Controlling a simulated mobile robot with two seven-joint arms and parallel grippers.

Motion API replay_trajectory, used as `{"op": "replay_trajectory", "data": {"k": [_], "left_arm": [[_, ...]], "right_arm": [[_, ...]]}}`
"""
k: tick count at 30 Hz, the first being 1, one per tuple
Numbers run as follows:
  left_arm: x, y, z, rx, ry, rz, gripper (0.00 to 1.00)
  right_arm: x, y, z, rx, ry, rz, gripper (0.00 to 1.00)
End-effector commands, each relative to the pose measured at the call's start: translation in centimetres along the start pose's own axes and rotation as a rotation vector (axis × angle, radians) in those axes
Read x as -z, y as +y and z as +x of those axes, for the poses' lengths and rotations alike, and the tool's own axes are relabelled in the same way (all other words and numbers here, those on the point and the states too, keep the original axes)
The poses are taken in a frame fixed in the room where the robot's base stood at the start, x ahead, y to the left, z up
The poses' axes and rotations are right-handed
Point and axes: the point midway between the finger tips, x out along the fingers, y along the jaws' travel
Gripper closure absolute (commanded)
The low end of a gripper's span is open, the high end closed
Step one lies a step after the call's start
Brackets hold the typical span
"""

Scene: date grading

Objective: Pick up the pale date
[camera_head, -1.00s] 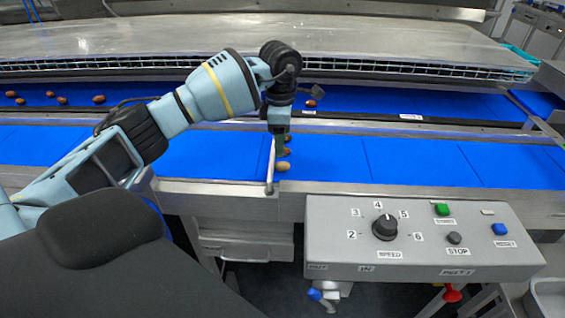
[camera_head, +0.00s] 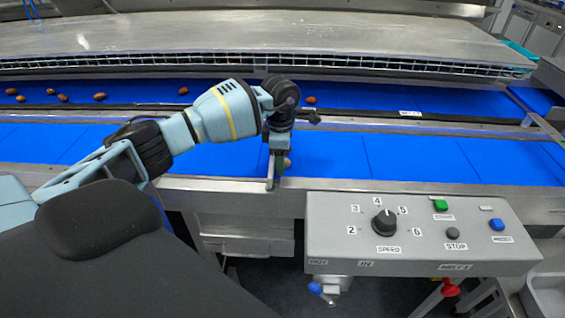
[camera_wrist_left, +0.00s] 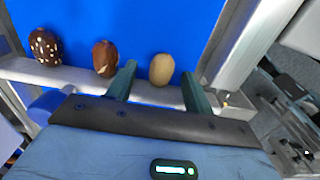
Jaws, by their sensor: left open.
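The pale date (camera_wrist_left: 162,69) is smooth and tan and lies on the blue near belt by its metal edge. In the left wrist view it appears between the two fingers of my left gripper (camera_wrist_left: 158,78), which is open; I cannot tell whether either finger touches it. A brown date (camera_wrist_left: 105,58) and a dark date with white specks (camera_wrist_left: 46,47) lie left of the fingers. My right gripper is out of view.
A metal rail (camera_wrist_left: 70,77) runs along the belt's edge by the dates. A grey control box (camera_head: 420,240) with a speed knob stands front right. The far belt (camera_head: 230,98) carries several brown dates. The near belt is clear to the right (camera_head: 420,160).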

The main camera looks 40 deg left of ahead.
Motion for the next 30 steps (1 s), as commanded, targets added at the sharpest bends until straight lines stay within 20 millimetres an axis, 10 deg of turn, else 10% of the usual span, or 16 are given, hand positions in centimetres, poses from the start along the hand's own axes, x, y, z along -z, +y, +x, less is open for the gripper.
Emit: {"op": "replay_trajectory", "data": {"k": [5, 12, 30], "left_arm": [[0.0, 0.0, 0.0, 0.000, 0.000, 0.000, 0.51], [0.0, 0.0, 0.0, 0.000, 0.000, -0.001, 0.82], [0.0, 0.1, -2.1, -0.004, -0.002, -0.001, 0.82]], "right_arm": [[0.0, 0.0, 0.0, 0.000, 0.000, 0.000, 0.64], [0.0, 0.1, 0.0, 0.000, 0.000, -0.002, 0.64], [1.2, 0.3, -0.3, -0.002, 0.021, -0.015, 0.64]]}}
